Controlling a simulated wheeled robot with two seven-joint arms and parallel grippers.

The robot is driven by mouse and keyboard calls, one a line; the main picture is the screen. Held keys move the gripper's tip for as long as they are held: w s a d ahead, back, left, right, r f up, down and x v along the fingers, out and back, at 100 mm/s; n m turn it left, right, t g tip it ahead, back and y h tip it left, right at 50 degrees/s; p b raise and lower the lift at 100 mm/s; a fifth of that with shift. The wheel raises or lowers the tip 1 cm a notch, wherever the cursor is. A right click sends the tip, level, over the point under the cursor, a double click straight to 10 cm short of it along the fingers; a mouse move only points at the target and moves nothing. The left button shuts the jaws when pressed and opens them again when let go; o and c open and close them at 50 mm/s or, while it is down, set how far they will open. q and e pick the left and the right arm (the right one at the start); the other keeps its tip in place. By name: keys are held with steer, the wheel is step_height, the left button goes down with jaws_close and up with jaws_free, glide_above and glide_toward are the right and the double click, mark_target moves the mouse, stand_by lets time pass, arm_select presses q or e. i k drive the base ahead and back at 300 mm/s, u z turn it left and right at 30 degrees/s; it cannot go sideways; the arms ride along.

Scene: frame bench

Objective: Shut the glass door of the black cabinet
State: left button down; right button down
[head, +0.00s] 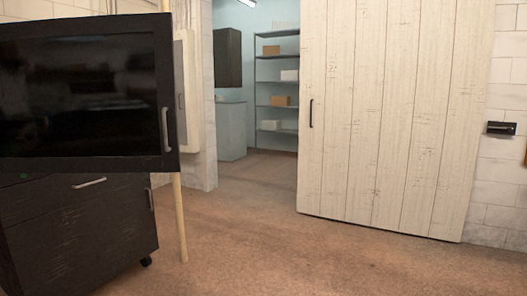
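The black cabinet (75,235) stands at the left and is cut off by the picture's left edge. Its glass door (80,95) has a black frame, dark reflecting glass and a grey upright handle (166,130) near its right edge. The door's right edge reaches out past the lower body, and the door seems to stand open towards me. Its hinge side is out of view, so I cannot tell how wide the angle is. The door hides the cabinet's upper part. Neither of my grippers is in view.
A thin pale pole (178,220) stands upright just behind the door's right edge. A large white plank door (385,115) is at the right, beside an opening to a room with a shelf rack (278,82). The brown floor (260,245) in front is clear.

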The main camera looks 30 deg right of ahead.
mark_target(79, 94)
steer(key=z, duration=1.05)
steer(key=i, duration=0.8)
steer(key=z, duration=0.5)
steer(key=i, duration=1.45)
steer(key=u, duration=1.4)
steer(key=i, duration=0.8)
steer(key=u, duration=0.8)
